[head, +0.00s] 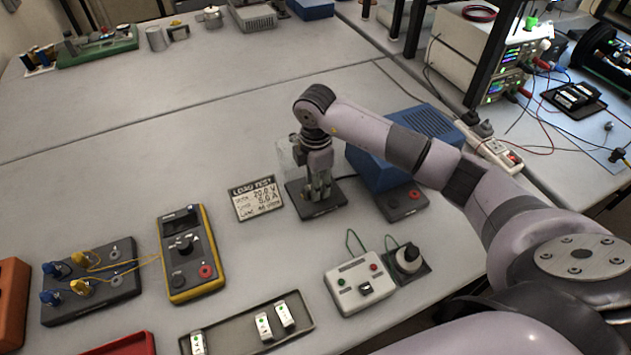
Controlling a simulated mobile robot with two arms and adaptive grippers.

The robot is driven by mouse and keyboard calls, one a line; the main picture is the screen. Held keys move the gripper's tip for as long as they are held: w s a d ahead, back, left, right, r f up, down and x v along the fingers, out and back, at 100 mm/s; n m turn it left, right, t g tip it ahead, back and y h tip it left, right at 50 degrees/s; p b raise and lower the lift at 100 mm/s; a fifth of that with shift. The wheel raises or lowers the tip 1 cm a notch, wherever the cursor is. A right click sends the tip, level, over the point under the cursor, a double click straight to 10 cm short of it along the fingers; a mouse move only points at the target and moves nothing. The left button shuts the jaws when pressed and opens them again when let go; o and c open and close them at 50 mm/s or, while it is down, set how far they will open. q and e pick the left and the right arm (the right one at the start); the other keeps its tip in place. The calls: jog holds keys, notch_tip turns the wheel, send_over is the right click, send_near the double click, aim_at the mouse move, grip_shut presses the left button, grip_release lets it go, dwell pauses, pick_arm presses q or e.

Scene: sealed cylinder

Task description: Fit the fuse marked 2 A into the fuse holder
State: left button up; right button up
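My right gripper (320,192) points straight down over a small dark base (316,208) in the middle of the table. This base seems to be the fuse holder; a clear panel (287,155) stands at its back left. The fingertips are low, at or just above the base. Whether they grip a fuse cannot be told, as the fingers hide what is between them. A grey tray (232,328) at the front holds white pieces with coloured dots: one at left (197,343), two at right (263,326) (286,314). Their markings are too small to read. My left gripper is not in view.
A load test card (257,198) lies left of the base. A yellow multimeter (188,255) and a terminal board (92,286) stand further left. A blue unit (385,165) is close on the right. A white switch box (358,286) and a black knob (408,258) stand in front.

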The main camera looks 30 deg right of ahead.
jog(key=shift+w+r, duration=0.1)
jog(key=shift+r, duration=0.4)
notch_tip(320, 180, up, 11)
jog(key=b, duration=0.3)
jog(key=shift+r, duration=0.2)
